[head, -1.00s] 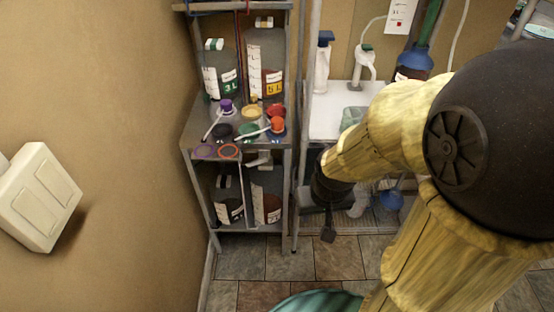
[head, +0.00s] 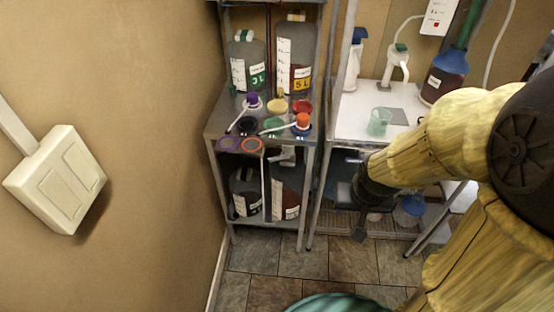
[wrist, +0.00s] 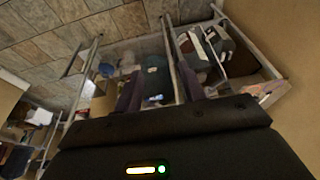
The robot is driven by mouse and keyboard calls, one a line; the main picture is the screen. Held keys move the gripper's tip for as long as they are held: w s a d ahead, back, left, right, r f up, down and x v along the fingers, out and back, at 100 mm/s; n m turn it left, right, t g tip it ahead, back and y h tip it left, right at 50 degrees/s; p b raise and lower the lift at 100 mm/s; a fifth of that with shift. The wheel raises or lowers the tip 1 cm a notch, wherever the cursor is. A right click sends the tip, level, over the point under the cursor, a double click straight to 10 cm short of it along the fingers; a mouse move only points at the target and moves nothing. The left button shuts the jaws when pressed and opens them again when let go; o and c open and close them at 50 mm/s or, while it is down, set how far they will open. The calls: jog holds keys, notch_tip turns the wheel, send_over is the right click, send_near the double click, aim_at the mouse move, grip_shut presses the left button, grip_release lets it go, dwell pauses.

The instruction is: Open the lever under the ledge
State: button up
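The lever looks to be the small pale grey handle (head: 288,156) under the front ledge of the metal rack's middle shelf (head: 225,128), in front of the lower jugs. A pale piece at the right of the wrist view (wrist: 266,92) may be the same lever; I cannot be sure. My gripper (head: 350,197) is to the right of the rack and lower than the ledge, apart from the lever. In the wrist view my gripper (wrist: 160,82) has its two dark fingers spread, with nothing held between them.
Bottles and coloured lids stand on the middle shelf, with a 3 L jug (head: 248,66) and a 5 L jug (head: 294,58) behind. A white table (head: 350,122) with a green cup (head: 379,122) is right of the rack.

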jog(key=w+a+f+m+t+y+b, duration=0.1)
jog(key=w+a+f+t+b, duration=0.1)
jog(key=w+a+f, duration=0.3)
jog(key=w+a+f+m+t+b, duration=0.1)
jog(key=w+a+f+t, duration=0.1)
jog(key=w, duration=0.4)
jog(key=m+t+b, duration=0.6)
jog(key=m+t, duration=0.1)
send_near(276, 159)
jog(key=d+v, duration=0.1)
jog(key=v, duration=0.4)
notch_tip(276, 159, down, 5)
jog(key=s+a+m+t+h+b, duration=0.1)
jog(key=s+a+m+t+b, duration=0.1)
jog(key=m+t, duration=0.1)
jog(key=shift+s+a+m+t+h, duration=0.3)
jog(key=shift+a+m+h, duration=0.1)
jog(key=shift+m, duration=0.3)
jog(key=shift+w+r, duration=0.1)
jog(key=shift+r, duration=0.05)
jog(key=w, duration=0.5)
jog(key=w+p, duration=0.1)
jog(key=w, duration=1.1)
jog(key=shift+w+d+p, duration=0.1)
jog(key=shift+d+p, duration=0.25)
jog(key=shift+p, duration=0.05)
